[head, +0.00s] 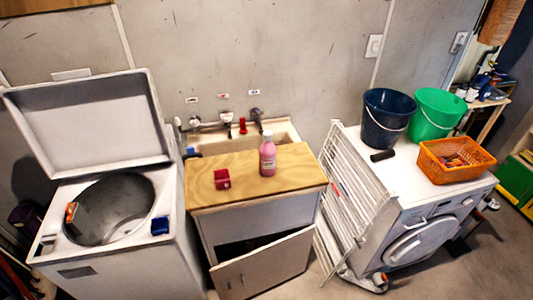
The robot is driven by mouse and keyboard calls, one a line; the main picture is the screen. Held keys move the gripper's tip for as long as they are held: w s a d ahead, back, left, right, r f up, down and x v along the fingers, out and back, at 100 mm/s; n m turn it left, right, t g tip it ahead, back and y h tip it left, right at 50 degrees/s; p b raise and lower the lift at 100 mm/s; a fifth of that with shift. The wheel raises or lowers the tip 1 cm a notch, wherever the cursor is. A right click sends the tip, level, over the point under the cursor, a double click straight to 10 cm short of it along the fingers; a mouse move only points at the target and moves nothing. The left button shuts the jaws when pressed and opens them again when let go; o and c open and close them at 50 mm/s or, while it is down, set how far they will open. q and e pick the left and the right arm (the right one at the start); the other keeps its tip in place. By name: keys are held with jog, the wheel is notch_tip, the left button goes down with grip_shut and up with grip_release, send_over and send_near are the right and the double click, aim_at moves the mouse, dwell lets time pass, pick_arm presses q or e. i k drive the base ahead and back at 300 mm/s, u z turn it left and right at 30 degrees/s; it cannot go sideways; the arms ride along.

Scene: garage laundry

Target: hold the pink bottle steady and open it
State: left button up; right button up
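The pink bottle (267,158) stands upright on the wooden top (238,194) of the small cabinet, right of its middle. Its upper end is whitish or pale; whether a cap sits on it is too small to tell. Nothing touches the bottle. Neither of my grippers shows in the head view.
A small red box (222,179) sits left of the bottle. A sink (210,143) with taps is behind. An open top-loading washer (110,270) stands left. A white drying rack (350,205), buckets (388,115) and an orange basket (440,172) are right. The cabinet door (262,270) hangs open.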

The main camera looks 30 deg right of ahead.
aim_at(268, 151)
jog(key=u, duration=2.35)
jog(key=k, duration=1.65)
jog(key=z, duration=2.4)
jog(key=i, duration=0.5)
